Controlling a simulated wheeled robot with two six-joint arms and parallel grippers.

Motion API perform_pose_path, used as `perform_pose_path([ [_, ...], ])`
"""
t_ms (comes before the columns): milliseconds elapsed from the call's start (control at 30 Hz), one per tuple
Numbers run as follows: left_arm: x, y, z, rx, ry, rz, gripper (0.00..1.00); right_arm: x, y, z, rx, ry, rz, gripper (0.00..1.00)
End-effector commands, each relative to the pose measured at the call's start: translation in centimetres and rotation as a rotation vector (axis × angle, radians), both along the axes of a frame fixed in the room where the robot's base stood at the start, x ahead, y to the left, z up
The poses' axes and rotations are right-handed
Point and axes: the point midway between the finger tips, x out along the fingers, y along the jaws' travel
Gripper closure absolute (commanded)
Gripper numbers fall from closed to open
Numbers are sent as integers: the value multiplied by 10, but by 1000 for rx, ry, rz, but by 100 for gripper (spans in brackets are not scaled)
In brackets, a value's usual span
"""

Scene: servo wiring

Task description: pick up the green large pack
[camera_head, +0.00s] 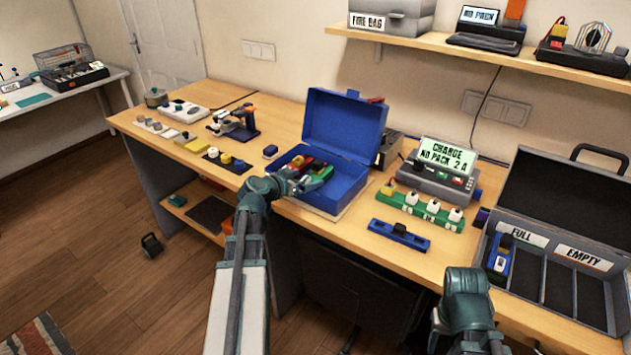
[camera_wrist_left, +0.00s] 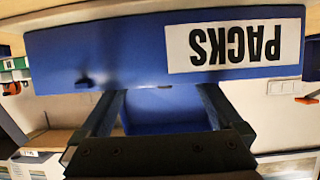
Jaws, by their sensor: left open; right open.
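The blue case (camera_head: 345,120) stands open on the desk with its lid up. A green pack (camera_head: 322,170), apparently the large one, lies inside it at the right, partly hidden by my left gripper (camera_head: 312,184). That gripper is open, at the front of the case and over its near part. In the left wrist view the open fingers (camera_wrist_left: 160,100) have nothing visible between them but blue case surface. The case's "PACKS" label (camera_wrist_left: 232,42) shows upside down there, and no green pack is visible between the fingers. My right arm shows at the lower right, its fingers out of sight.
Red and yellow packs (camera_head: 298,162) lie in the case beside the green one. A charger (camera_head: 437,175) with a lit screen, a green strip (camera_head: 420,210) and a blue holder (camera_head: 399,235) stand to the right. A grey FULL/EMPTY case (camera_head: 560,228) is at far right.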

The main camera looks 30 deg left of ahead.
Motion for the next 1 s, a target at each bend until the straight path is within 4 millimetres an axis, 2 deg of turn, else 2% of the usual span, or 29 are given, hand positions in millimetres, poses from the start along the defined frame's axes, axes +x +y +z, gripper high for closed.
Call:
perform_pose_path([
  [167,10,1,-4,1,0,-1,0,0,0,-4,0,0,0,50],
  [433,46,1,-17,1,1,-1,0,0,0,-17,0,0,0,50],
  [700,49,0,-17,0,0,0,0,0,0,-17,0,0,0,50],
  [1000,49,0,-17,0,0,0,54,0,0,-17,0,0,0,50],
])
